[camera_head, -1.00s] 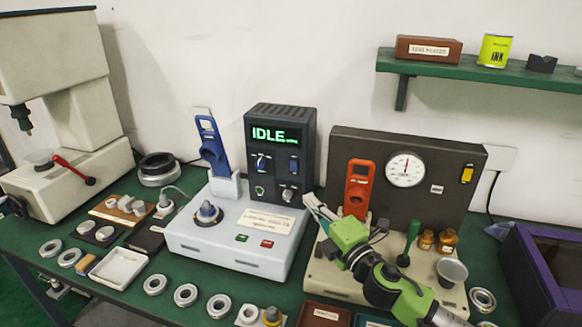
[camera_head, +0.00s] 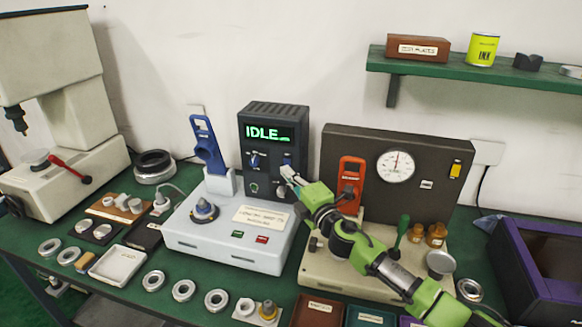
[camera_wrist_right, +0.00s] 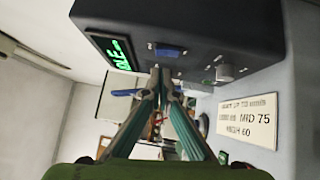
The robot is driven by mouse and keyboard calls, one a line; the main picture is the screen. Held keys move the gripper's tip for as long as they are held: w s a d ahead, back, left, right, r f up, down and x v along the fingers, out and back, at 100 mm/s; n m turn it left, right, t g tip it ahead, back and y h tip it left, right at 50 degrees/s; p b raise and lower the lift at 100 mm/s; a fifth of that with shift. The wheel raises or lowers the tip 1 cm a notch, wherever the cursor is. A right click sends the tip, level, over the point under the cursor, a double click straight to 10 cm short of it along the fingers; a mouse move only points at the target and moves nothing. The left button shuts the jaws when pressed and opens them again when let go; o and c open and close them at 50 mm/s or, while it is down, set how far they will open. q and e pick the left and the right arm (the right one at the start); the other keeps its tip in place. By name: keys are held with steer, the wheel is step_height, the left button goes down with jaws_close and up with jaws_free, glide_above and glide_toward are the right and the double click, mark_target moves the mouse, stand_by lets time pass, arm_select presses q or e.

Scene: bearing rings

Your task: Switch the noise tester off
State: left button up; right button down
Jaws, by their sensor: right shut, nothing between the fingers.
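The noise tester has a white base (camera_head: 205,254) and a dark control box (camera_head: 272,113) whose green display (camera_head: 269,133) reads IDLE. A blue knob (camera_head: 256,160) sits below the display; it also shows in the wrist view (camera_wrist_right: 169,51). A grey knob (camera_wrist_right: 224,72) is lower on the panel in the wrist view. My right gripper (camera_head: 287,171) is shut and empty in front of the panel's right side, hiding part of it. Its fingertips (camera_wrist_right: 160,74) appear close to the panel; I cannot tell if they touch. My left gripper is out of view.
A blue lever (camera_head: 206,145) stands on the base's left side, behind a round spindle (camera_head: 205,211). An orange handle (camera_head: 350,183) and a dial gauge (camera_head: 396,167) are to the right. Several rings lie along the front of the green bench.

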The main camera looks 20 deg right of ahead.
mark_target(287, 161)
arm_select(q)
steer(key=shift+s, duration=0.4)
arm_select(e)
steer(key=shift+w+d+r, duration=0.15)
steer(key=shift+w+d, duration=0.55)
steer(key=shift+w, duration=0.3)
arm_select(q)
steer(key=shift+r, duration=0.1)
arm_select(e)
steer(key=p, duration=0.2)
steer(key=r+p, duration=0.1)
steer(key=p, duration=0.1)
steer(key=shift+w+d+r+m+g, duration=0.1)
steer(key=shift+w+d+m+g, duration=0.1)
steer(key=shift+d+m+g, duration=0.15)
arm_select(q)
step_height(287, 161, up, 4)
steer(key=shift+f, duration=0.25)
arm_select(e)
steer(key=shift+a+f, duration=0.1)
steer(key=shift+f, duration=0.2)
